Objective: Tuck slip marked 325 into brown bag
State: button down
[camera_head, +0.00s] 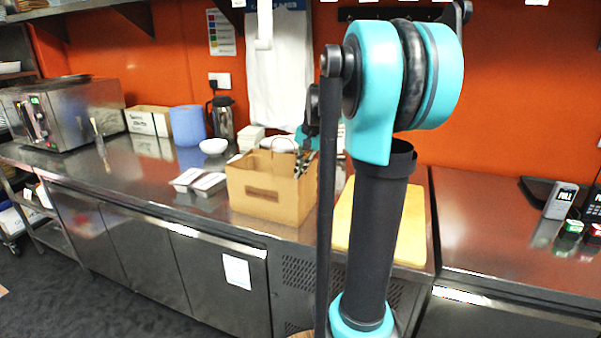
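The brown bag (265,205) stands upright and open at the top on the steel counter, with a darker patch on its front. My gripper (302,163) is partly visible at the bag's back right, its dark end at or just above the opening. My own arm hides much of it, so I cannot tell whether its fingers are open or shut, or whether they hold anything. I cannot make out a slip marked 325 in this view.
Lidded foil trays (199,181) sit left of the bag. A white bowl (213,146), a blue roll (187,125) and a flask (221,117) stand behind them. A yellow board (411,232) lies to the right. A card terminal (560,201) stands far right.

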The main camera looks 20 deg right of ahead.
jog(key=shift+d+x, duration=0.2)
jog(key=shift+x, duration=0.9)
dwell(0.6)
jog(key=c, duration=2.3)
grip_release()
jog(key=shift+s+f, duration=0.1)
jog(key=shift+f, duration=0.05)
jog(key=o, duration=0.7)
jog(key=shift+c, duration=0.2)
jog(key=w+a+r+v, duration=0.1)
jog(key=w+a+v, duration=0.1)
jog(key=v, duration=1.3)
jog(key=shift+a+r, duration=0.3)
jog(key=shift+a, duration=0.1)
